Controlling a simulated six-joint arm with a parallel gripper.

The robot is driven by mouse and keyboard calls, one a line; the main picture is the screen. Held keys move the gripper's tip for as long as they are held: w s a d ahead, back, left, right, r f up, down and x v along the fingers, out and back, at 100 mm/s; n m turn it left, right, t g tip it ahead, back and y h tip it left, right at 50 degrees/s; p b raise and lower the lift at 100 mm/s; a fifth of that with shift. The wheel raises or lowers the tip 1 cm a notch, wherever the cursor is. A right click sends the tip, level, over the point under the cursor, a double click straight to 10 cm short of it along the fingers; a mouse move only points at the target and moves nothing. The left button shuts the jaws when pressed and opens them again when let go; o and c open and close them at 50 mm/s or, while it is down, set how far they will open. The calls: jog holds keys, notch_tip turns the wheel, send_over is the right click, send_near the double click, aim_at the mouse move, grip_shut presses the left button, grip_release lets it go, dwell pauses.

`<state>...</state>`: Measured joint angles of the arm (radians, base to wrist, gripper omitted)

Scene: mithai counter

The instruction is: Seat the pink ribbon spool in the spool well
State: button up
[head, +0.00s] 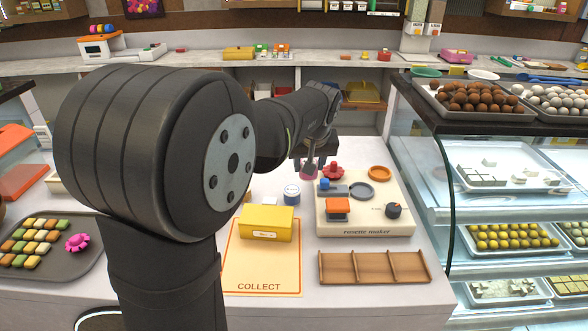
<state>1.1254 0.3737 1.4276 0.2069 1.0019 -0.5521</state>
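The pink ribbon spool (308,174) shows as a small pink patch at my gripper's fingertips, by the rear left corner of the cream rosette maker (365,228). My gripper (309,166) points down over it, and the fingers cover part of it. At this size I cannot tell whether they are closed on it or only around it, or whether it touches the surface below. The rosette maker carries a red knobbed part (333,170), an orange ring (379,173), a dark grey ring (362,191), a blue block (334,188) and an orange block (338,208). I cannot tell which part is the spool well.
A blue-and-white spool (292,194) stands left of the rosette maker. A yellow box (267,222) sits on the COLLECT mat (262,281). An empty wooden divided tray (374,267) lies in front. A sweets tray (34,270) is at left, a glass case (470,185) at right.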

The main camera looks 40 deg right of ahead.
jog(key=s+d+m+g+h, duration=0.1)
jog(key=s+d+m, duration=0.3)
jog(key=d, duration=0.7)
jog(key=s+d+m+g+h, duration=0.15)
jog(key=s+d+m, duration=0.3)
jog(key=d, duration=0.75)
jog(key=shift+y, duration=0.25)
jog(key=shift+w+a+f, duration=0.1)
jog(key=shift+a+f, duration=0.05)
jog(key=shift+f, duration=1.25)
jog(key=shift+a+f, duration=0.15)
jog(key=shift+f, duration=1.2)
jog(key=shift+f, duration=0.6)
jog(key=o, duration=0.7)
jog(key=shift+v, duration=5.55)
jog(key=shift+w+d+f, duration=0.1)
jog(key=shift+x, duration=4.35)
